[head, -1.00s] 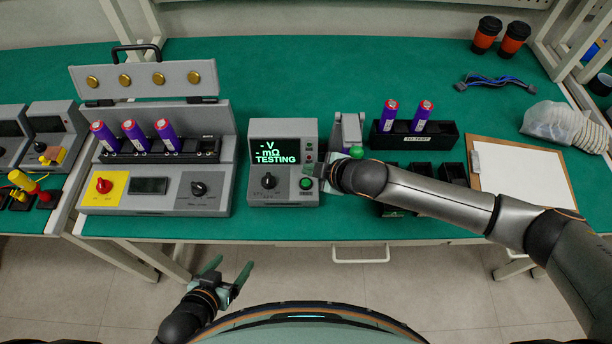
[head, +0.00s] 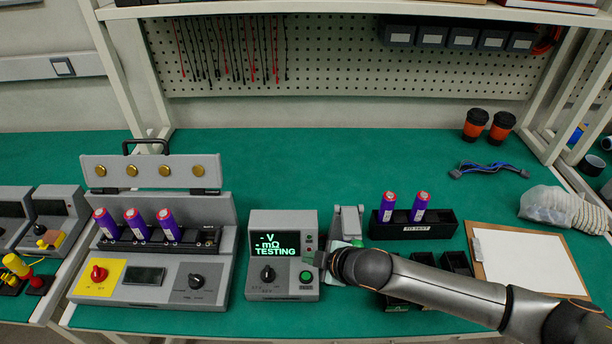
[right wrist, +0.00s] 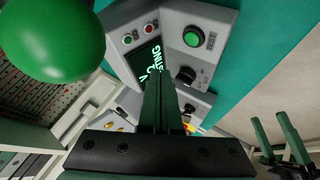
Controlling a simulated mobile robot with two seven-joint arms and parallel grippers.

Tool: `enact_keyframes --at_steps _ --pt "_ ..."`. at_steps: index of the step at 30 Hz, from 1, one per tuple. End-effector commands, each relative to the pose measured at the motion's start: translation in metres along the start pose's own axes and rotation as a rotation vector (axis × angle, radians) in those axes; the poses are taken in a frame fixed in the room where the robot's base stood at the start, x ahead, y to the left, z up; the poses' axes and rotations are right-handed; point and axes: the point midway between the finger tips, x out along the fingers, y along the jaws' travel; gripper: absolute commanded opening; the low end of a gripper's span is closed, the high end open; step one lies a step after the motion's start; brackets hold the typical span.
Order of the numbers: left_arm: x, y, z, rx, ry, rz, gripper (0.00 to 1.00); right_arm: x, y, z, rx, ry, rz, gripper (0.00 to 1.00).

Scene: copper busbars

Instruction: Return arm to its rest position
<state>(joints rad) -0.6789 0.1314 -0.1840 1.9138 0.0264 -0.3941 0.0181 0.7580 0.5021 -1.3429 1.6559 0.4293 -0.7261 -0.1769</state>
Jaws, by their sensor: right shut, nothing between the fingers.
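My right gripper (head: 322,259) is at the right side of the grey tester (head: 254,220), by its green button; whether it touches is unclear. In the right wrist view its fingers (right wrist: 163,100) are shut together and empty, with the tester's panel behind them. The tester's screen (head: 276,244) reads TESTING. My right arm reaches in from the lower right and hides part of the grey fixture (head: 348,220) beside the tester. My left gripper is out of the head view; its fingers (right wrist: 278,138) show spread apart at the right of the right wrist view.
A green ball knob (right wrist: 52,38) is close to my right fingers. A charger (head: 150,285) with several purple cells stands left. A black rack (head: 440,226) holds two cells. A clipboard (head: 530,262) lies right. The green bench behind the devices is mostly clear.

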Motion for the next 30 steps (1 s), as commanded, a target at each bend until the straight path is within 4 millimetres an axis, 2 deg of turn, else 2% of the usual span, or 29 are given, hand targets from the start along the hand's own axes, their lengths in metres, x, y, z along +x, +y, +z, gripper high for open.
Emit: enact_keyframes --at_steps 4,8,13,17,20,23,26,30 --pt "0.000 0.000 0.000 0.000 0.000 0.000 0.81 0.000 -0.003 -0.002 0.008 0.006 -0.003 0.00" --pt "0.000 0.000 0.000 0.000 0.000 0.000 0.81 0.002 -0.019 -0.014 0.071 0.054 -0.012 0.00" --pt "0.000 0.000 0.000 0.000 0.000 0.000 0.81 -0.001 -0.051 -0.037 0.269 0.159 -0.013 0.00" --pt "0.000 0.000 0.000 0.000 0.000 0.000 0.81 -0.008 -0.067 -0.039 0.452 0.213 0.013 0.00" --pt "0.000 0.000 0.000 0.000 0.000 0.000 0.81 -0.014 -0.077 -0.028 0.592 0.227 0.046 0.00" --pt "0.000 0.000 0.000 0.000 0.000 0.000 0.81 -0.022 -0.089 -0.006 0.730 0.217 0.088 0.00" --pt "0.000 0.000 0.000 0.000 0.000 0.000 0.81 -0.033 -0.104 0.025 0.861 0.182 0.140 0.00" --pt "0.000 0.000 0.000 0.000 0.000 0.000 0.81 -0.054 -0.134 0.080 1.018 0.094 0.222 0.00"
